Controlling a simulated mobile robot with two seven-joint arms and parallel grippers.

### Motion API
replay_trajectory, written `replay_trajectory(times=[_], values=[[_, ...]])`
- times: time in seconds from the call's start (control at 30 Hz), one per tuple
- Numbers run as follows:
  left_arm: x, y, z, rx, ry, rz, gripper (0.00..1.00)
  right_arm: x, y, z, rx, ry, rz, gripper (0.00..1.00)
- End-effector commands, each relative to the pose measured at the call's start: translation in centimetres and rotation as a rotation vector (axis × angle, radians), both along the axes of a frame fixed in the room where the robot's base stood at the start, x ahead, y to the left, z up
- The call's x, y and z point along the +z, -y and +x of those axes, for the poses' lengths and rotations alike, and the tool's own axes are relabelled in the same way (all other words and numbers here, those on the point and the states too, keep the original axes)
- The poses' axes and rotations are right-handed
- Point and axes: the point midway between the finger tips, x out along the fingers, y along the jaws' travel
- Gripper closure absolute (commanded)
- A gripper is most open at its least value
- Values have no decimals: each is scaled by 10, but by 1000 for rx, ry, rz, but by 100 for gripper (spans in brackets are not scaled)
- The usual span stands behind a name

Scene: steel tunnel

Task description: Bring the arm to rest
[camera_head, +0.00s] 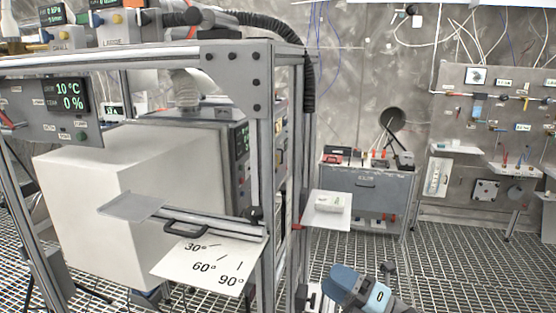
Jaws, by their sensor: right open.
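My right arm (362,290) comes in at the bottom centre-right, with a blue and grey joint housing marked "0". My right gripper (312,296) shows only in small part to the left of that housing, low by the frame post. It is open, and I see nothing held in it. Its fingertips are hard to make out. My left arm and left gripper are not in view.
A metal frame (262,150) stands close on the left around a big white box (95,200). A dark handle (185,229) sits above an angle plate (212,262). A grey cabinet (368,190) and a wall panel (495,130) stand behind. The grated floor at right looks clear.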

Motion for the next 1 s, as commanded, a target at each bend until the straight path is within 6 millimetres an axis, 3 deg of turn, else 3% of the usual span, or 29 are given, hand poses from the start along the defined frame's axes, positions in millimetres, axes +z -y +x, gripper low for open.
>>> replay_trajectory(times=[0.17, 0.37, 0.6, 0.8, 1.0], values=[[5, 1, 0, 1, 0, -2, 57, -66, 2, -24, -104, -448, 267, 34], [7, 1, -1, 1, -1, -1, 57, -151, 21, -69, -261, -940, 580, 34], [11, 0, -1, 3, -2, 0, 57, -254, 55, -160, -518, -1459, 968, 34], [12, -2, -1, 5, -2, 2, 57, -301, 76, -225, -689, -1688, 1184, 34], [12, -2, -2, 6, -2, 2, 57, -311, 81, -242, -736, -1742, 1241, 34]])
